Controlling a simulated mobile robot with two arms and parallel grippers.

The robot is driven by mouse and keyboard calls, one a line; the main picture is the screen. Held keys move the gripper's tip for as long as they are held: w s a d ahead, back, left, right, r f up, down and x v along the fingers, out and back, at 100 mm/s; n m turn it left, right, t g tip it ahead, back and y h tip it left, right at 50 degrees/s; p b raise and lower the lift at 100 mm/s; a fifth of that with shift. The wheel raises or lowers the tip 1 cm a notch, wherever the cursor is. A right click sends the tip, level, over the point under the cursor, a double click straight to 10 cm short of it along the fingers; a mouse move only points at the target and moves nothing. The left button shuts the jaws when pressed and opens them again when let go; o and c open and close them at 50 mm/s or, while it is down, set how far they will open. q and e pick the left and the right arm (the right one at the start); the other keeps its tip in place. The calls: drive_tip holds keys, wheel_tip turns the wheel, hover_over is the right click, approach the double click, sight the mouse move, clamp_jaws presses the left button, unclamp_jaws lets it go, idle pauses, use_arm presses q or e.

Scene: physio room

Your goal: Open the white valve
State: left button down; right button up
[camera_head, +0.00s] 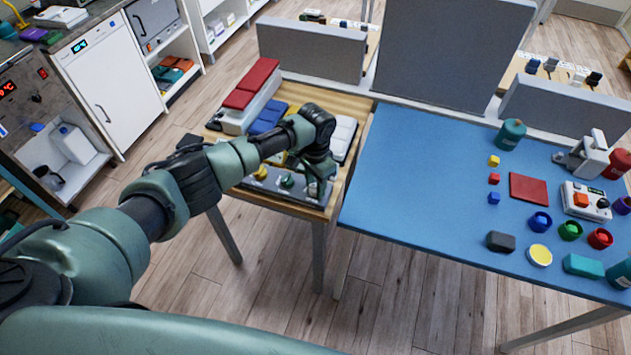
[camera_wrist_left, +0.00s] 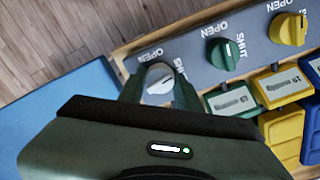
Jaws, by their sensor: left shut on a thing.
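A grey valve panel lies along the front of the wooden table; it fills the upper part of the left wrist view (camera_wrist_left: 190,62). The white valve (camera_wrist_left: 158,83) is at the panel's end beside the blue table, between the fingers of my left gripper (camera_wrist_left: 160,84). The gripper is shut on its knob. OPEN and SHUT are printed beside it; I cannot tell which way the knob points. In the head view my left gripper (camera_head: 318,186) hides the white valve. The green valve (camera_wrist_left: 225,52) and yellow valve (camera_wrist_left: 289,28) stand alongside. My right gripper is not in view.
Green and yellow labelled bins (camera_wrist_left: 232,98) sit close behind the panel. A red-topped box (camera_head: 252,83) and blue and white pads stand farther back on the wooden table. The blue table (camera_head: 420,180) adjoins on the right, its left half bare. Grey partitions (camera_head: 310,48) stand behind.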

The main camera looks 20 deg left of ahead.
use_arm(q)
drive_tip(key=n+p, duration=0.1)
drive_tip(key=n, duration=0.1)
drive_tip(key=n+p, duration=0.1)
drive_tip(key=n, duration=0.1)
drive_tip(key=shift+d+r+n+p, duration=0.1)
drive_tip(key=shift+r+n+p, duration=0.1)
drive_tip(key=shift+n+p, duration=0.1)
drive_tip(key=n+p, duration=0.1)
drive_tip(key=n, duration=0.2)
drive_tip(key=shift+n+p, duration=0.35)
drive_tip(key=shift+n, duration=0.05)
drive_tip(key=n+p, duration=0.1)
drive_tip(key=n, duration=0.2)
drive_tip(key=shift+w+n+p, duration=0.15)
drive_tip(key=shift+n+p, duration=0.45)
drive_tip(key=shift+n, duration=1.4)
drive_tip(key=c, duration=1)
unclamp_jaws()
drive_tip(key=shift+f, duration=0.1)
